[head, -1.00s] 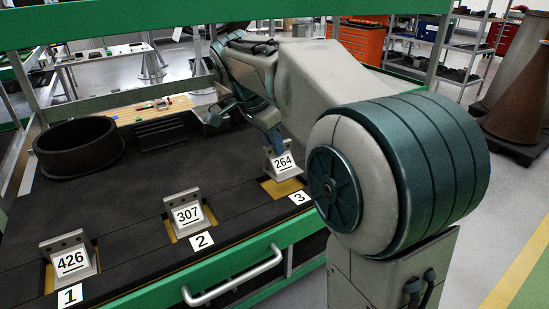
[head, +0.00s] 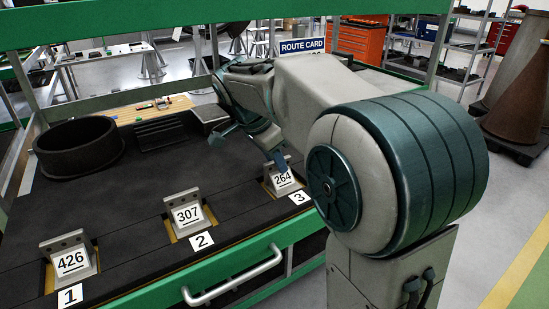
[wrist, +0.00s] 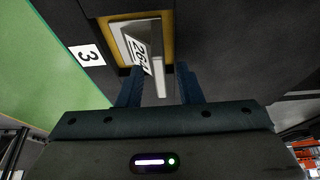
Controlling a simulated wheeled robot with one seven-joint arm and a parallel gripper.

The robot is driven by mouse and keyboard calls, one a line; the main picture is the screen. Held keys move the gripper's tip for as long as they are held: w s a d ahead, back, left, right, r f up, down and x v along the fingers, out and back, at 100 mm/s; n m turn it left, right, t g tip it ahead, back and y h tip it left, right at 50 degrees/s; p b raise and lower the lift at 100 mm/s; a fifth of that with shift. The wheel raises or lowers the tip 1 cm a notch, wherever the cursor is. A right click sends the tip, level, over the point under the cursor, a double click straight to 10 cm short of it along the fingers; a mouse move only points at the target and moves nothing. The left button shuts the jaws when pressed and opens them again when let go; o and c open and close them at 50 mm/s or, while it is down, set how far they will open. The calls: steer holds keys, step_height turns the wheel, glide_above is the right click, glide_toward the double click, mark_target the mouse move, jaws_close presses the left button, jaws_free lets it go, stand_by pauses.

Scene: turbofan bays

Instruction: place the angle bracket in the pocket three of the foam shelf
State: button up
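The angle bracket labelled 264 (head: 284,179) sits in pocket three (head: 268,190) of the foam shelf (head: 120,210), at the shelf's right end. Its label faces the head camera. In the wrist view the bracket (wrist: 133,47) lies within the yellow floor of pocket three (wrist: 110,42), beside the number 3 tag (wrist: 86,55). My gripper (wrist: 161,85) is at the bracket's upright plate, one finger on each side, with dark gaps showing between plate and fingers. It looks open.
Bracket 307 (head: 187,214) stands in pocket two and bracket 426 (head: 70,262) in pocket one. A black ring-shaped bin (head: 78,147) is at the shelf's back left. A green rail with a drawer handle (head: 235,277) runs along the front.

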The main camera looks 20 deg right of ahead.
steer(key=shift+r, duration=0.15)
steer(key=v, duration=1.2)
stand_by(1.0)
